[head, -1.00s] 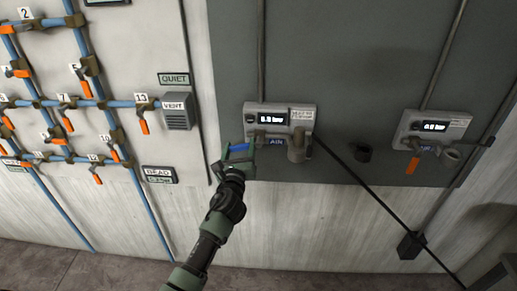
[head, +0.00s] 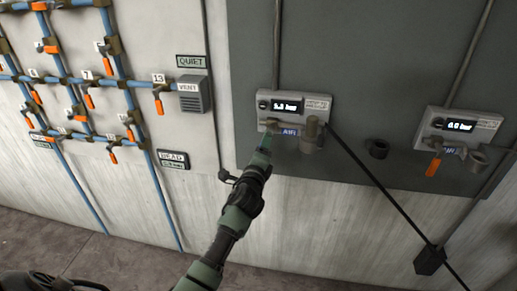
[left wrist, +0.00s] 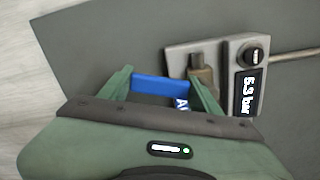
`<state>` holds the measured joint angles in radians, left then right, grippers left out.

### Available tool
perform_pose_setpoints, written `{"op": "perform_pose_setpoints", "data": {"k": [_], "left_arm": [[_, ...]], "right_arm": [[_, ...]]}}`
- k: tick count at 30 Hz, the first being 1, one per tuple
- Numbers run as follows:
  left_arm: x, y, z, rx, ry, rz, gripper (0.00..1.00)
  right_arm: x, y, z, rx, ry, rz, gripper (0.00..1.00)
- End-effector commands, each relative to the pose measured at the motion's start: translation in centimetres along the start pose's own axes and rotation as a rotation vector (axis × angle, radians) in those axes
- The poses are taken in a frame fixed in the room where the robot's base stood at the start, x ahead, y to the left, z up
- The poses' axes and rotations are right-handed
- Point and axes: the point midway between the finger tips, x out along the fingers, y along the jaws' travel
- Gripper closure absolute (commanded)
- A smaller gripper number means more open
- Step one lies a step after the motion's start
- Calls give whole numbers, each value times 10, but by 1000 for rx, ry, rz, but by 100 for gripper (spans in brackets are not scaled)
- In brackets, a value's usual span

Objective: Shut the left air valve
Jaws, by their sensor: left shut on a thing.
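The left air valve (head: 270,124) is a brownish fitting on the grey left air unit (head: 318,102), whose display reads about 5.3 bar. My right gripper is not in view.
A second air unit (head: 458,126) with an orange handle (head: 433,167) hangs to the right. Blue pipes (head: 127,80) with several orange-handled valves cover the left panel. A black hose (head: 385,195) runs down to the right from the left unit.

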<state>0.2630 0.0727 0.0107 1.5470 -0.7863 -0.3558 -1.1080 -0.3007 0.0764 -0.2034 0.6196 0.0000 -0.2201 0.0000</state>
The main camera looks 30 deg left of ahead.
Motion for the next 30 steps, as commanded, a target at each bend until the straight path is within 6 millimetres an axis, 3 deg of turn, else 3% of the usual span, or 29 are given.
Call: {"op": "perform_pose_setpoints", "data": {"k": [13, 30], "left_arm": [[0, -1, -18, -300, -1, 2, 100], [0, -4, -23, -385, 0, 3, 100]], "right_arm": [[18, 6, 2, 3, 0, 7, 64], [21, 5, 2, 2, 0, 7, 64]]}}
